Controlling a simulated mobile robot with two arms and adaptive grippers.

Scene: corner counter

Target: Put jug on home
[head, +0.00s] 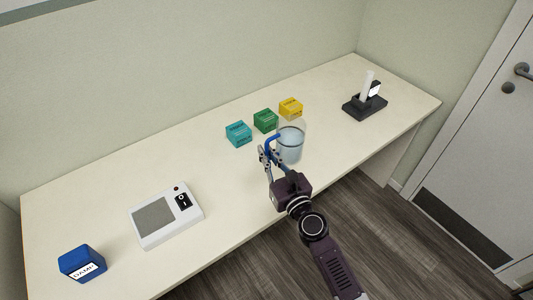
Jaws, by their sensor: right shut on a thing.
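A clear jug (291,145) with a blue handle and bluish contents is upright near the front edge of the counter, right of centre. My right gripper (268,154) reaches in from below and is shut on the jug's blue handle, at the left side of the jug. I cannot tell whether the jug's base touches the counter. No spot marked "home" can be read. My left gripper is not in view.
Behind the jug stand a teal box (238,134), a green box (265,121) and a yellow box (290,108). A white device with a grey pad (153,215) and a blue labelled box (82,263) are on the left. A black stand (365,107) is at the right. The middle counter is clear.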

